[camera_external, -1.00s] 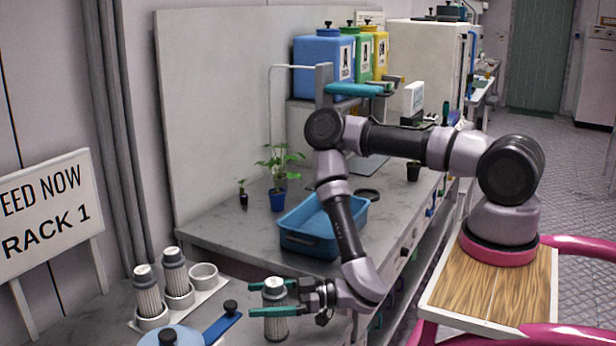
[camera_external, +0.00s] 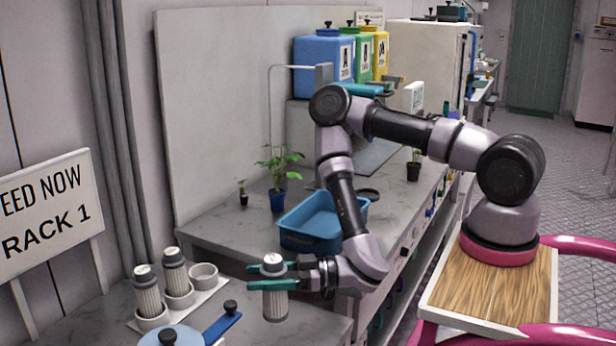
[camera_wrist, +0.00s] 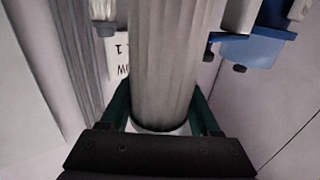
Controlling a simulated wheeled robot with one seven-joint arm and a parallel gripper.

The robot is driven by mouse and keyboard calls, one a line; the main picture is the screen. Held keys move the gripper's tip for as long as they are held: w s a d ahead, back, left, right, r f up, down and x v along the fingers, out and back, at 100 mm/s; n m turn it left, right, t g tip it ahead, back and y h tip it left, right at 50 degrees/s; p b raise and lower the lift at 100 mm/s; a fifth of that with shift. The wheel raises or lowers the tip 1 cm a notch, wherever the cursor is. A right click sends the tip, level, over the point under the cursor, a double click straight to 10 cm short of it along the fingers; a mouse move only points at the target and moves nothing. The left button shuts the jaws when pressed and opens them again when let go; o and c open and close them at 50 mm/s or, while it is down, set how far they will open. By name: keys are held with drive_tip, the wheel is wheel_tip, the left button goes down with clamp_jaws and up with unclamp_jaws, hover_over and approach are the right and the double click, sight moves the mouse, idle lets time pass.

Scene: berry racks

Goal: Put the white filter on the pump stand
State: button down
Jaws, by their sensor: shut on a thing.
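My gripper (camera_external: 270,277) is shut on a white filter (camera_external: 275,303), a pleated white cylinder with a grey-and-white cap, held upright at the front of the bench. The held filter (camera_wrist: 165,60) fills the middle of the wrist view, between the green fingers. A white stand (camera_external: 207,293) with several round cups is on the bench to the left. Two similar filters (camera_external: 147,297) and (camera_external: 176,277) stand in its cups, and the rear right cup (camera_external: 204,275) is empty. I cannot tell whether this stand is the pump stand.
A blue lid with a black knob and a blue handle (camera_external: 221,325) lies in front of the stand, near the held filter. A blue tub (camera_external: 300,238) and small potted plants (camera_external: 278,198) stand behind my gripper. A sign (camera_external: 45,215) reads RACK 1.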

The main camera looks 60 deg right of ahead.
drive_tip(key=w+d+r+m+t+h, duration=0.2)
drive_tip(key=w+d+r, duration=0.7)
drive_tip(key=d+r, duration=0.35)
drive_tip(key=w+d+r+m+h, duration=0.1)
drive_tip(key=w+d+r+h, duration=0.1)
drive_tip(key=d, duration=0.7)
drive_tip(key=w+d+r+m+h, duration=0.1)
drive_tip(key=w+d+r, duration=0.15)
drive_tip(key=d, duration=0.55)
drive_tip(key=w+a+f, duration=0.6)
drive_tip(key=w+a, duration=0.3)
drive_tip(key=a, duration=0.1)
drive_tip(key=w+a+f, duration=0.2)
drive_tip(key=a+f, duration=0.4)
drive_tip(key=f, duration=0.2)
drive_tip(key=w+a+f+h, duration=0.1)
drive_tip(key=w+a+f, duration=0.2)
drive_tip(key=a+f, duration=0.3)
drive_tip(key=shift+f+t, duration=0.4)
drive_tip(key=shift+f, duration=0.5)
drive_tip(key=shift+f+m+h, duration=0.15)
drive_tip(key=shift+m+h, duration=0.15)
drive_tip(key=shift+c, duration=0.2)
unclamp_jaws()
